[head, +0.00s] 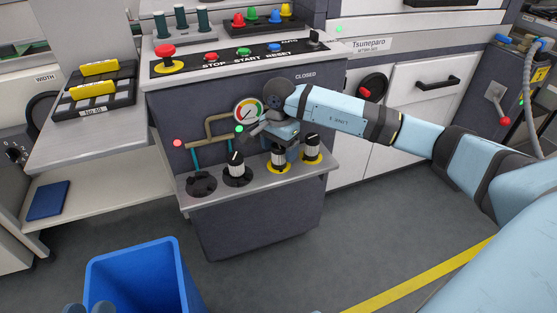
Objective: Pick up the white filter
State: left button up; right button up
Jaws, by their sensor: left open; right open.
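Three white filters with dark tops stand upright in a row on the grey ledge of the dark machine. The left filter (237,170) sits on a black base. The middle filter (278,158) and the right filter (312,148) sit on yellow-ringed bases. A black socket (201,184) at the left end of the row holds no filter. My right gripper (266,130) is open, above and behind the left and middle filters, in front of the gauge; no filter is between its fingers. My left gripper (88,308) barely shows at the bottom edge, by the bin.
A blue bin (133,256) stands on the floor at lower left. A gauge (248,110) and bent pipes (212,132) are close behind the filters. A button panel (232,58) is above. A side shelf (84,136) carries a black rack (122,90).

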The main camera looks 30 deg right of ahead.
jog(key=shift+f, duration=0.9)
jog(key=c, duration=1)
pick_arm(q)
jog(key=shift+f, duration=0.4)
pick_arm(e)
jog(key=shift+r, duration=0.1)
